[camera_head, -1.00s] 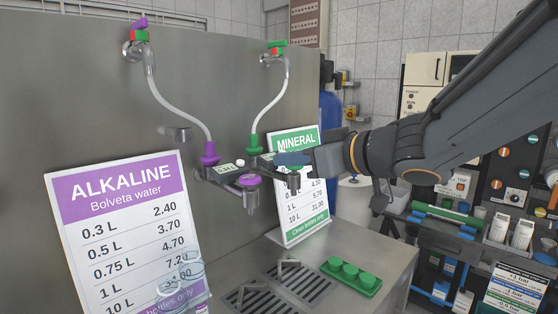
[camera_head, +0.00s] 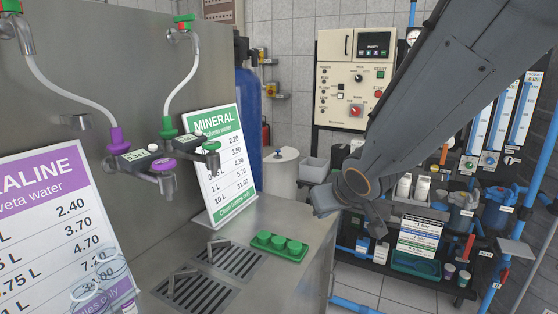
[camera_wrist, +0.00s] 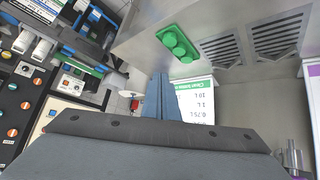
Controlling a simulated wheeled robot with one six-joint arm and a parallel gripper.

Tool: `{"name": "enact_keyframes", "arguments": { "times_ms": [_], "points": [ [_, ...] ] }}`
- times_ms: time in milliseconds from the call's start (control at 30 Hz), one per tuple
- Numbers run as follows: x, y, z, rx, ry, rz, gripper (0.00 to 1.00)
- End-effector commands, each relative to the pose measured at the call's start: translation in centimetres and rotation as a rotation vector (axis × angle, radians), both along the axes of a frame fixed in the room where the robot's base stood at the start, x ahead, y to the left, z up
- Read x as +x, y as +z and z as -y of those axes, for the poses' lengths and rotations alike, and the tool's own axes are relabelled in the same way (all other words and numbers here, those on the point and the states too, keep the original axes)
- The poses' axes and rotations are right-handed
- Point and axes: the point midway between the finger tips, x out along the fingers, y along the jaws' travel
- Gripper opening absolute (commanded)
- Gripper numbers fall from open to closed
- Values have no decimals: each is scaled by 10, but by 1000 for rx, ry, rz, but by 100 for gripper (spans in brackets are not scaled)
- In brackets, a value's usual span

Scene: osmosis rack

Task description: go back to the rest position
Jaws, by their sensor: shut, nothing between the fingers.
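My gripper (camera_head: 322,203) is in front of the right end of the steel counter in the head view, apart from the taps. In the wrist view its fingers (camera_wrist: 160,95) are together with nothing between them. My arm comes in from the upper right of the head view.
The steel counter (camera_head: 285,215) bears a green tray with green caps (camera_head: 278,246) and two drain grilles (camera_head: 232,259). The Mineral price sign (camera_head: 218,165) and Alkaline sign (camera_head: 50,215) stand by the taps (camera_head: 190,148). A control panel (camera_head: 357,78) and equipment rack (camera_head: 420,215) are behind and right.

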Motion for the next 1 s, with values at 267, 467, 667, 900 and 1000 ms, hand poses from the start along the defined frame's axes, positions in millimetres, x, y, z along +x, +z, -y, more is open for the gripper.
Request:
{"name": "enact_keyframes", "arguments": {
  "times_ms": [267, 467, 667, 900, 1000],
  "points": [
    [-107, -92, 83, -63, -241, -446, 0],
    [-162, -115, 90, -34, -295, -647, 0],
    [-171, -118, 90, -25, -301, -679, 0],
    [-171, -118, 90, -25, -301, -679, 0],
    [-171, -118, 90, -25, -301, -679, 0]
  ]
}}
